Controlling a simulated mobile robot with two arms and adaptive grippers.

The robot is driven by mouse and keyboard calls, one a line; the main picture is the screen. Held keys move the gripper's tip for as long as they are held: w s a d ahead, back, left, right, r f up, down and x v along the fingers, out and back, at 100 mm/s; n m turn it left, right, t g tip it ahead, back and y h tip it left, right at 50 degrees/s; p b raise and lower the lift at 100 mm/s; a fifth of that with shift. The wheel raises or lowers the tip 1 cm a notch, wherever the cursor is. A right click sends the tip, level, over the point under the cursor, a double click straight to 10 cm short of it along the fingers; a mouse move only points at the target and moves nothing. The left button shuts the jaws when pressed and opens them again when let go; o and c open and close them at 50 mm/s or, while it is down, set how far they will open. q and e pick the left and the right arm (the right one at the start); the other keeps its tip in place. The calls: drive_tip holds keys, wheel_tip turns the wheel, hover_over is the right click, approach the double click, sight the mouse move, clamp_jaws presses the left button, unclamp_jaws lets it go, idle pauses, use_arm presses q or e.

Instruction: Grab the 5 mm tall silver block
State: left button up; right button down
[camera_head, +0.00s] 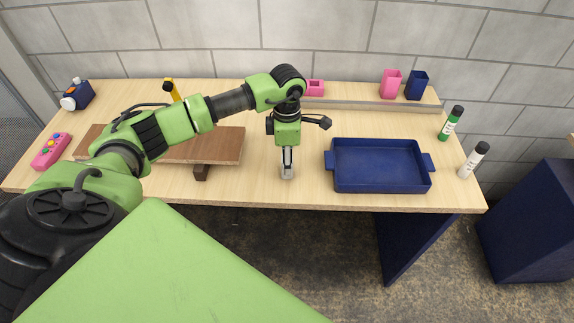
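My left gripper (287,172) points straight down over the front part of the table, left of the blue tray. Its fingers look narrow from this side, and I cannot tell whether they are open or shut. A small silver-grey piece shows at the fingertips, low at the tabletop. I cannot tell whether it is the silver block or the fingertips themselves. No other silver block is clear in view. My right gripper is not in view.
The blue tray (380,187) sits at right on the wooden table (260,197). A brown board (222,146) rests on a dark support (201,173) at left, partly behind my arm. Green (449,124) and white (473,161) bottles stand at the right edge. Cups (391,83) stand at the back.

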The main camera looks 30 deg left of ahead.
use_arm(q)
clamp_jaws()
drive_tip(key=shift+r, duration=0.1)
drive_tip(key=shift+w+r+b, duration=0.1)
drive_tip(key=shift+r+b, duration=0.25)
drive_tip(key=shift+b, duration=0.1)
wheel_tip(320, 180, up, 2)
drive_tip(key=shift+a+r+b, duration=0.1)
drive_tip(key=shift+r+b, duration=0.1)
drive_tip(key=shift+b, duration=0.7)
drive_tip(key=s+a+r+b, duration=0.2)
drive_tip(key=s+r+b, duration=0.3)
drive_tip(key=s+r, duration=0.5)
drive_tip(key=s, duration=0.4)
